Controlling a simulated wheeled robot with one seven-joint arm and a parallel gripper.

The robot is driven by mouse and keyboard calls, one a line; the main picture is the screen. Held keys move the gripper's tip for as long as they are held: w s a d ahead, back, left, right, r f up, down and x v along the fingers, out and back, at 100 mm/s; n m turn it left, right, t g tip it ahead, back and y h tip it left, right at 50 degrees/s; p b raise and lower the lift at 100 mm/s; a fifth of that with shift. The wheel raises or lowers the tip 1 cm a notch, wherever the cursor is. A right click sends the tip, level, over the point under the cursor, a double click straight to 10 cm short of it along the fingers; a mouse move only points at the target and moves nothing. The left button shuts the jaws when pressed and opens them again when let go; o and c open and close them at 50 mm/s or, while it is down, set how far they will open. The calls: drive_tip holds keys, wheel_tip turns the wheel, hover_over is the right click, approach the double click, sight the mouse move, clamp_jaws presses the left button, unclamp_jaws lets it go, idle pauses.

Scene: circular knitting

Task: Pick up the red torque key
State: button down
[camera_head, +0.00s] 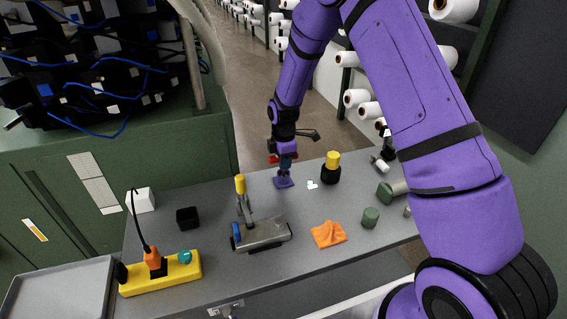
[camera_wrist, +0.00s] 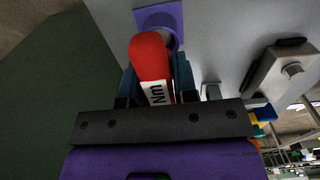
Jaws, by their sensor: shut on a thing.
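The red torque key (camera_wrist: 150,57) shows in the wrist view as a rounded red handle with a white "Nm" label, between my two fingers. My gripper (camera_wrist: 156,78) is shut on it. In the head view my gripper (camera_head: 286,162) is low over the back edge of the grey table, and a bit of the red key (camera_head: 272,158) shows at its left side. A small purple holder (camera_head: 284,183) lies just below the gripper. In the wrist view the purple holder (camera_wrist: 158,14) has a round ring behind the handle; whether the key still sits in it I cannot tell.
On the grey table (camera_head: 300,275) a yellow-and-black tool (camera_head: 331,168) stands right of my gripper. A metal device (camera_head: 262,234), an orange cloth (camera_head: 328,234), a black cube (camera_head: 187,217) and a yellow power strip (camera_head: 160,275) lie nearer. A green machine (camera_head: 180,150) stands left.

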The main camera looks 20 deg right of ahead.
drive_tip(key=shift+r, duration=0.1)
wheel_tip(320, 180, up, 10)
drive_tip(key=shift+f, duration=0.1)
idle(0.4)
